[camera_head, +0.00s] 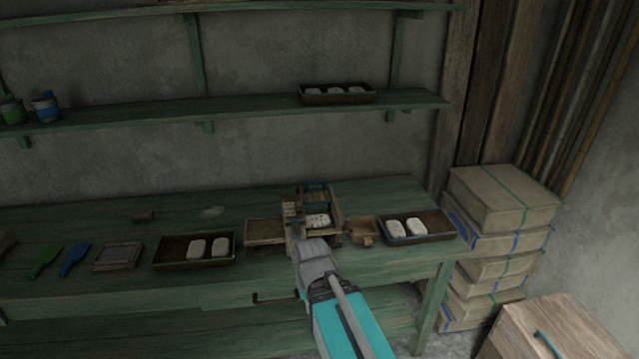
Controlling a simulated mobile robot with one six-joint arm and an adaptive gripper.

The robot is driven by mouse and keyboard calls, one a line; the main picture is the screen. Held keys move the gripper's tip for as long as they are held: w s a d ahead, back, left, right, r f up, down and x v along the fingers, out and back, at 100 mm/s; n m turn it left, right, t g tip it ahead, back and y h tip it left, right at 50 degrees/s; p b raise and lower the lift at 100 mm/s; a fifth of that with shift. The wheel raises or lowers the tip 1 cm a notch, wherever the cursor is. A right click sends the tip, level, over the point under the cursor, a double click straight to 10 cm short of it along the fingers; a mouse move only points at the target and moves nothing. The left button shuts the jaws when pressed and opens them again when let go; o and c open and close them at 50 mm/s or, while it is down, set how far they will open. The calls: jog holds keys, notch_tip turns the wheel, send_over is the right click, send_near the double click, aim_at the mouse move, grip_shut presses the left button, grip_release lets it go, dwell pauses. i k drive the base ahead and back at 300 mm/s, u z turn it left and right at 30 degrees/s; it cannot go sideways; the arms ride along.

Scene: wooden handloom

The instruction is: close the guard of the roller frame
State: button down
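A tray with white blocks (160,262) is left of the frame, another (446,234) right. A small wooden piece (363,233) stands beside the frame. Green and blue tools (75,259) lie farther left. A shelf (250,107) hangs above. Stacked boxes (500,200) stand at right.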

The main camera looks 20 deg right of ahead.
aim_at(308, 190)
jog(key=z, duration=0.35)
jog(key=i, duration=0.95)
jog(key=u, duration=0.05)
